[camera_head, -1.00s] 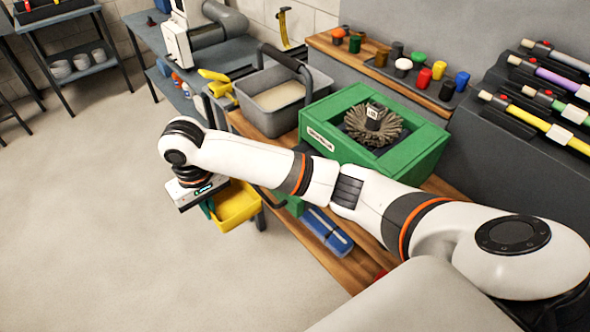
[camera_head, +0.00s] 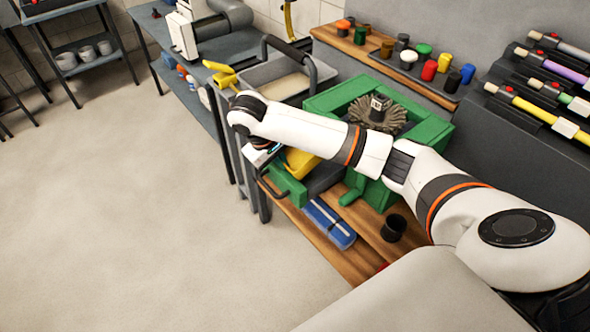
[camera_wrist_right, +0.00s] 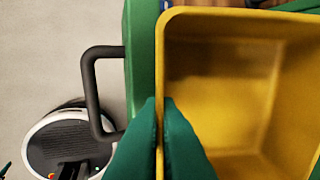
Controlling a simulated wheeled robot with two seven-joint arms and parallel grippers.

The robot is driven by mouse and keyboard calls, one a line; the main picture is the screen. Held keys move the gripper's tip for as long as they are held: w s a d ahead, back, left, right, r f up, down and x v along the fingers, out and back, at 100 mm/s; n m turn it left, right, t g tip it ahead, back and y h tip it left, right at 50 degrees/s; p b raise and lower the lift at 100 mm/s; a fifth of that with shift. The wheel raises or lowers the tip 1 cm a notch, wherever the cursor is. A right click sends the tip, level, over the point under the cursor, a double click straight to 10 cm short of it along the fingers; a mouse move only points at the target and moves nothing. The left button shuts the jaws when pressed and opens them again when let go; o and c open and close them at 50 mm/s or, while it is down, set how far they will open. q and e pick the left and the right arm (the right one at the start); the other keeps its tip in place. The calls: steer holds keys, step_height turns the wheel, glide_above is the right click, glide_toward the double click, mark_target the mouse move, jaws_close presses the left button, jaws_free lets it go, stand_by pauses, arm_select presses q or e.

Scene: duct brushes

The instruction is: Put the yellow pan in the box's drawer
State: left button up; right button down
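The green box (camera_head: 432,138) stands on the wooden bench with a round brush on top. Its drawer (camera_head: 288,186) is pulled out to the front left and has a black handle, which also shows in the wrist view (camera_wrist_right: 88,85). The yellow pan (camera_head: 302,162) is at the drawer, partly hidden by my right arm. In the wrist view the pan (camera_wrist_right: 225,95) lies just behind the drawer's green front (camera_wrist_right: 140,45). I cannot tell whether it rests on the drawer floor. My right gripper (camera_wrist_right: 161,103) is shut on the pan's wall. My left gripper is not in view.
A blue case (camera_head: 330,222) and a black cup (camera_head: 393,228) are on the bench's wooden surface. A grey tub (camera_head: 285,85) stands behind the drawer. Several coloured caps stand at the back. The floor at left is clear.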

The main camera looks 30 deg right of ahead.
mark_target(291, 162)
steer(key=d, duration=0.1)
steer(key=d+f, duration=0.1)
steer(key=shift+d, duration=0.3)
steer(key=shift+d+f, duration=0.15)
steer(key=shift+f, duration=0.4)
steer(key=x, duration=0.3)
steer(key=shift+p, duration=0.35)
steer(key=shift+w+d+f+y+p, duration=0.15)
steer(key=shift+d+y+p, duration=0.1)
steer(key=shift+y+p, duration=0.15)
steer(key=y, duration=0.3)
steer(key=shift+p, duration=0.35)
steer(key=shift+f, duration=0.15)
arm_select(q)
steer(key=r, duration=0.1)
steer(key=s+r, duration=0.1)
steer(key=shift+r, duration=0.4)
arm_select(e)
steer(key=shift+a+f, duration=0.1)
steer(key=shift+f, duration=0.1)
